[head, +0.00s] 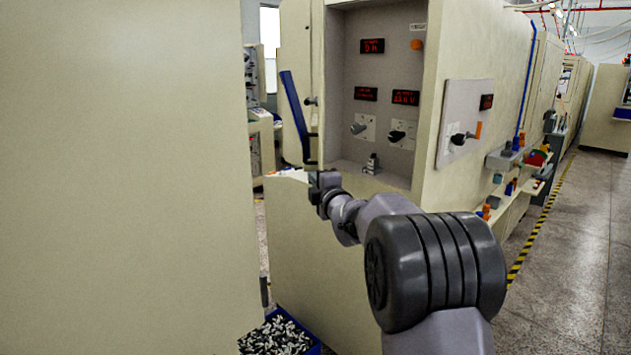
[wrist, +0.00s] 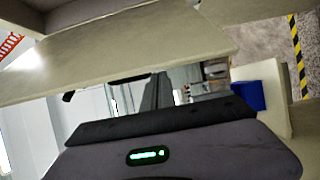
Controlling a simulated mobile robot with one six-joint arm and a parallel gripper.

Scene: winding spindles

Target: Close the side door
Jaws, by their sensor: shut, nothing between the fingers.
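A large plain beige panel (head: 120,180) fills the left of the head view, upright and close to me. It looks like the side door standing open, but its hinge and full outline are out of view. My gripper (head: 313,172) is shut and empty, to the right of the panel's edge and in front of the beige machine (head: 345,260). In the wrist view a pale flat panel (wrist: 120,50) crosses above the dark gripper body. I cannot tell whether the gripper touches it; the fingertips are hard to make out.
A recess with red displays and knobs (head: 385,100) is in the machine behind my gripper. A blue bin (head: 315,349) of small metal parts stands on the floor below. A shelf with coloured parts (head: 510,158) juts out at right. The floor aisle (head: 575,240) is clear.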

